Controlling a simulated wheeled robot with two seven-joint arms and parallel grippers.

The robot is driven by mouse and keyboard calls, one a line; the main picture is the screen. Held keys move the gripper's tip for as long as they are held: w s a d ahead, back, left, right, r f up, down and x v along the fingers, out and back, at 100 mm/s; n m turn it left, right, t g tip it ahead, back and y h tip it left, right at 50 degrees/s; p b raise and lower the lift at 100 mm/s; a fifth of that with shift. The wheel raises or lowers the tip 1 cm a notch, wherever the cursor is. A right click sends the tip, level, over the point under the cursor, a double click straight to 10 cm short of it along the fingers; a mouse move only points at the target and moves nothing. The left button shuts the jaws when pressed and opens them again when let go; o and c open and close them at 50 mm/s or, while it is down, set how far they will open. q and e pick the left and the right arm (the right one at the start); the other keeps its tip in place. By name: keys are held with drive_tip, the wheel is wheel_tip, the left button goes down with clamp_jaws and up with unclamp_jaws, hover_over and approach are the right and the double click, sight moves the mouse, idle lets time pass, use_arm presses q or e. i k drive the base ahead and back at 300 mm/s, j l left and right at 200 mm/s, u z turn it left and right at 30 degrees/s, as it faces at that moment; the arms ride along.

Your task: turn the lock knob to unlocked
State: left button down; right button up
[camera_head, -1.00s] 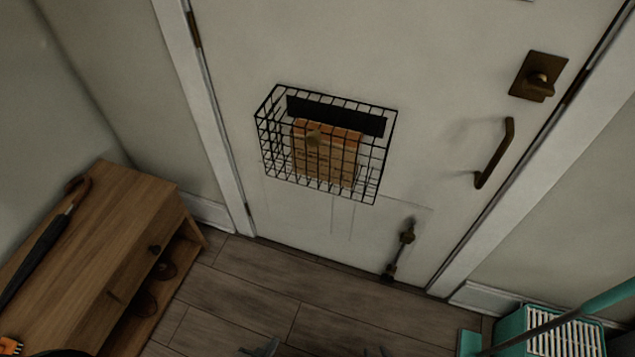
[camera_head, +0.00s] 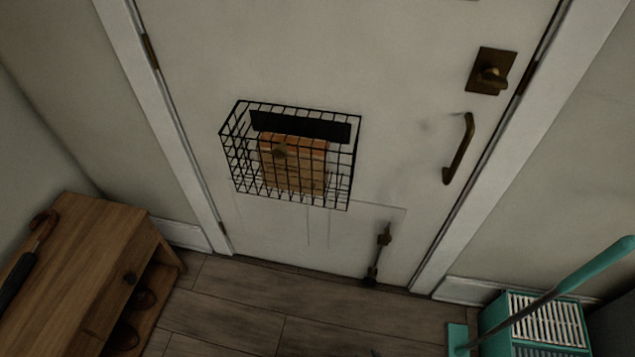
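The lock knob (camera_head: 491,76) is a dark bronze thumb-turn on a square bronze plate (camera_head: 481,56), high on the right side of the white door (camera_head: 380,60). Its turn piece looks roughly level, tilted slightly. A curved bronze pull handle (camera_head: 459,150) is mounted below it. Neither gripper can be made out in the head view; only a tiny dark shape shows at the bottom edge, too little to identify. Nothing touches the knob.
A black wire basket (camera_head: 228,150) holding a tan bundle hangs on the door. A bronze door stop (camera_head: 383,240) sits low. A wooden cabinet (camera_head: 95,240) with an umbrella (camera_head: 30,260) stands left. A teal bucket (camera_head: 492,322) and teal-handled mop (camera_head: 590,265) stand right. The wooden floor (camera_head: 235,300) between is clear.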

sight(489, 78)
drive_tip(key=k+l, duration=0.3)
drive_tip(key=k+l+z, duration=0.1)
drive_tip(key=k+l, duration=0.15)
drive_tip(key=l, duration=0.15)
drive_tip(key=z, duration=1.45)
